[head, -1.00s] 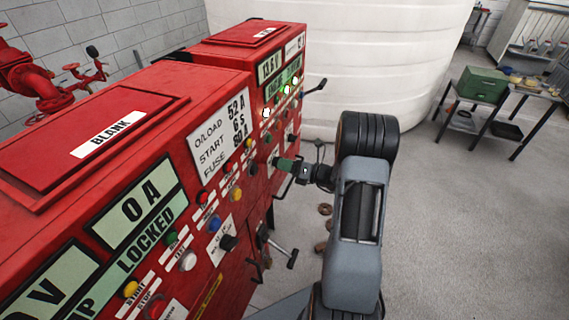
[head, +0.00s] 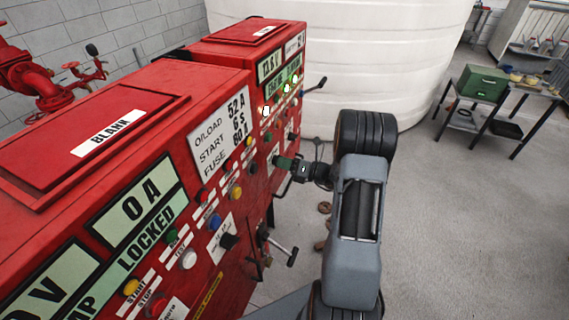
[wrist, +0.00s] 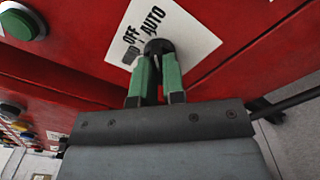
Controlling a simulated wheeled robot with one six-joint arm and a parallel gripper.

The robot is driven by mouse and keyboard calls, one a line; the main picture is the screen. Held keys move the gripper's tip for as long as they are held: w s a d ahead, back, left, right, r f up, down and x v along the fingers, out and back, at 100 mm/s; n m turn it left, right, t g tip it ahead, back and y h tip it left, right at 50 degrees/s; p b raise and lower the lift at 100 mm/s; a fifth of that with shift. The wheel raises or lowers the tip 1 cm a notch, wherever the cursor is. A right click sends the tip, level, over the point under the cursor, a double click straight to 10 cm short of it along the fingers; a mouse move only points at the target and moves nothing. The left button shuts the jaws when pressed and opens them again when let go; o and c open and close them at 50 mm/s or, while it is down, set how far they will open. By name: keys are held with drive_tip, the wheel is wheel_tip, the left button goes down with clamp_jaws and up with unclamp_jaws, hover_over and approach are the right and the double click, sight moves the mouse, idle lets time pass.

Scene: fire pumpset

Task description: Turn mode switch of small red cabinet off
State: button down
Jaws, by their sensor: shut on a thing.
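The small red cabinet (head: 262,38) stands at the far end of the row in the head view, beyond the larger red cabinet. In the wrist view its mode switch (wrist: 157,46) is a black knob on a white label (wrist: 190,30) that reads OFF and AUTO; a third word is partly covered. My gripper (wrist: 160,72) has green fingers on both sides of the knob and is shut on it. The knob's exact pointing direction is hidden by the fingers. In the head view my gripper (head: 284,162) reaches left to the cabinet front.
The larger red cabinet (head: 150,130) with buttons fills the left. A black lever (head: 315,84) sticks out from the small cabinet. A white tank (head: 340,60) stands behind. A table with a green box (head: 482,84) is at right.

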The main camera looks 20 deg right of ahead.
drive_tip(key=n+b, duration=0.8)
drive_tip(key=shift+f, duration=0.1)
idle(0.3)
drive_tip(key=shift+n+b, duration=0.35)
drive_tip(key=shift+n, duration=0.15)
drive_tip(key=c, duration=1.2)
unclamp_jaws()
